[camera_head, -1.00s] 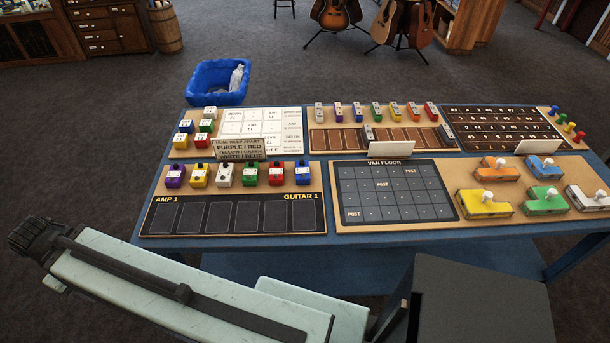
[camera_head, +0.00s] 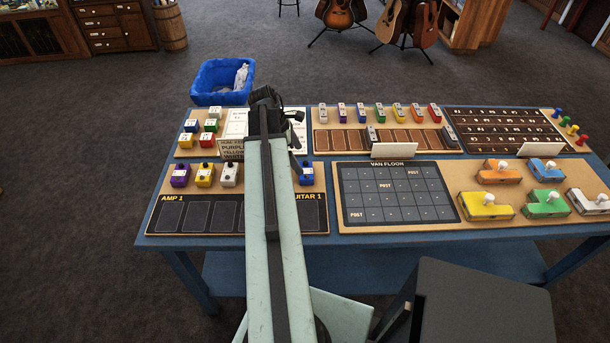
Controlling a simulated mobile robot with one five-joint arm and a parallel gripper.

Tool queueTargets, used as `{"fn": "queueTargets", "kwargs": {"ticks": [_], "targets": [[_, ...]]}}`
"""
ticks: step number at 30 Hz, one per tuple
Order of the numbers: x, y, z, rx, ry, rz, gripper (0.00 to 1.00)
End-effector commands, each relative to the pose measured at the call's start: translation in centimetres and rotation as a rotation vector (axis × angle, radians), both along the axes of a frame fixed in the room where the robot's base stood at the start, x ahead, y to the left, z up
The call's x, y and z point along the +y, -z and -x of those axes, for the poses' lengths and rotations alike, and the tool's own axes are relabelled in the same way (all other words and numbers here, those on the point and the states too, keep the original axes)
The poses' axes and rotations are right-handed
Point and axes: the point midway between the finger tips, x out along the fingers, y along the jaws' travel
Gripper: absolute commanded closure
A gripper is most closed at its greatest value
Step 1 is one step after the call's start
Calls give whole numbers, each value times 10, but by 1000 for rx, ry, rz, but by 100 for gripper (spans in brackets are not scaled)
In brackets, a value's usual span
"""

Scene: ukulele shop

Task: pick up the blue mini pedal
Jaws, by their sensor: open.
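Narrow mini pedals stand in a row along the back of the middle tan board (camera_head: 455,149). The blue mini pedal (camera_head: 360,113) is third from the left, between a purple one (camera_head: 341,113) and a green one (camera_head: 379,113). It stands upright and is unobstructed. My gripper (camera_head: 278,105) is open, dark and seen from behind, above the back-left part of the table. It is to the left of the blue mini pedal and apart from it. Its fingertips are hard to make out.
A larger blue pedal (camera_head: 306,173) stands on the AMP 1 board beside my arm, which hides its neighbours. A blue bin (camera_head: 222,82) is behind the table. The Van Floor grid (camera_head: 397,193) is empty.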

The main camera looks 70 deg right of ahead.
Motion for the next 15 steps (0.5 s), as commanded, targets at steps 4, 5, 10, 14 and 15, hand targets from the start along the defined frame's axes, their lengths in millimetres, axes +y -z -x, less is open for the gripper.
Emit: {"fn": "queueTargets", "kwargs": {"ticks": [4, 5, 10, 14, 15], "targets": [[0, 8, 2, 0, -1, 0, 0], [-1, 12, 3, 0, -1, 0, 0], [-3, 28, 9, 0, 0, 1, 0], [-3, 29, 9, 0, 0, 1, 0], [-3, 33, 10, -1, 0, 0, 0]]}}
